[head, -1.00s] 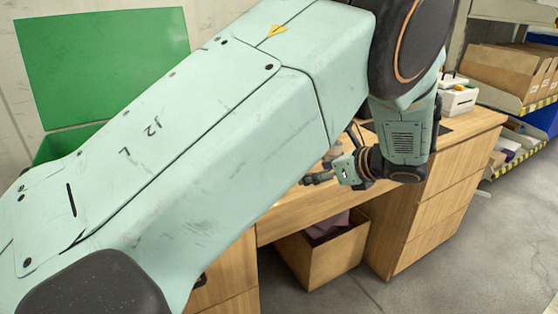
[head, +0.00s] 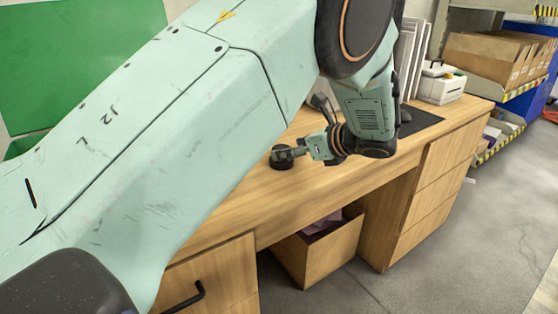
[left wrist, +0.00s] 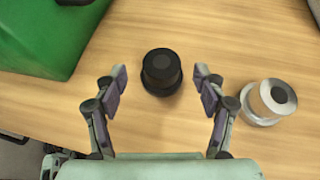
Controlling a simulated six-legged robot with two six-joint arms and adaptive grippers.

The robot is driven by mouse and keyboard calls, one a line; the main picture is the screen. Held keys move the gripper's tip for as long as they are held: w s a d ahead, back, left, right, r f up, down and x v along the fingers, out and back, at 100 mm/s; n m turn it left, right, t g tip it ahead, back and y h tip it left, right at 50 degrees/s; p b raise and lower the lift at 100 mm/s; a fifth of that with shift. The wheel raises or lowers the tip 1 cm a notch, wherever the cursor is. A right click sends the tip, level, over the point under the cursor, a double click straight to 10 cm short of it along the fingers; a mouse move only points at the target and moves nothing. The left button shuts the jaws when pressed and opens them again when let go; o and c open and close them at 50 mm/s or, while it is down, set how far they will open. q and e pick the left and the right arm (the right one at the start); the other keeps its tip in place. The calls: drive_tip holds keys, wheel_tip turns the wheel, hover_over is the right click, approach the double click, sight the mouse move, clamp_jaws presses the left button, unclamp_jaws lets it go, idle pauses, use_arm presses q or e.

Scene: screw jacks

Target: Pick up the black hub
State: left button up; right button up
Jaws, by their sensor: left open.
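The black hub (left wrist: 161,71) is a short round black part standing on the wooden desk. In the left wrist view it sits between and slightly beyond the spread fingertips of my left gripper (left wrist: 160,80), with gaps on both sides. The gripper is open and empty. In the head view my left gripper (head: 303,150) is low over the desk, next to a dark round part (head: 283,158) that looks like the hub. My right gripper is not in view.
A green container (left wrist: 45,35) is at the upper left. A dark mat (head: 418,120) and white box (head: 441,87) are on the desk's right. An open wooden box (head: 318,250) is beneath.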

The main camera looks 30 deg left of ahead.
sight(281, 148)
use_arm(q)
drive_tip(key=b+x, duration=0.2)
drive_tip(key=x, duration=0.1)
drive_tip(key=shift+w+f, duration=0.1)
drive_tip(key=shift+f, duration=0.25)
drive_tip(key=shift+w+a+f, duration=0.1)
drive_tip(key=shift+a, duration=0.45)
drive_tip(key=shift+c, duration=0.4)
clamp_jaws()
